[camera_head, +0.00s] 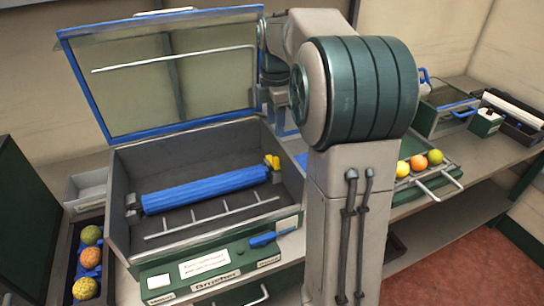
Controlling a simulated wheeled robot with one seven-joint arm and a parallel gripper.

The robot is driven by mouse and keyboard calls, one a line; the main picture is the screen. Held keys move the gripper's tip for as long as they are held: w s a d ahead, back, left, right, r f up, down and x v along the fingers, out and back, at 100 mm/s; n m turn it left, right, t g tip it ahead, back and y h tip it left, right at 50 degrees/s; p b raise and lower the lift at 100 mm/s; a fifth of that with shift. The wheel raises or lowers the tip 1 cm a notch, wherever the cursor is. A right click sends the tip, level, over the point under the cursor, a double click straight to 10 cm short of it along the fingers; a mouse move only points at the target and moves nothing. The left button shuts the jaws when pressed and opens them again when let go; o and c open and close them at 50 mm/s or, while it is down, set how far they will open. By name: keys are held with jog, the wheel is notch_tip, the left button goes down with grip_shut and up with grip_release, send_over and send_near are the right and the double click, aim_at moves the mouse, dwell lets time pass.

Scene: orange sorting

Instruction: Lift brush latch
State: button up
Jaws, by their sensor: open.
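An open grey box (125,190) holds a long blue roller brush (205,189) lying across it. A small yellow latch (272,161) sits at the right end of the brush, and it looks upright. My gripper (284,128) is partly in view just behind the box's right rear corner, above and behind the yellow latch and apart from it. It is open and empty. My large arm link hides the area right of the box, and part of the wrist.
The box's blue-framed clear lid (130,85) stands raised behind. A blue lever (270,239) is on the green front panel (160,265). A left bin (62,250) holds several fruits. A right rack (440,185) holds more fruit. A glass-topped case (440,112) stands beyond.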

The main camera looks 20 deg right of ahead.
aim_at(276, 158)
jog(key=shift+n, duration=0.3)
jog(key=f, duration=1.2)
jog(key=shift+w+d+f, duration=0.15)
jog(key=shift+w+d, duration=0.05)
jog(key=shift+w, duration=0.05)
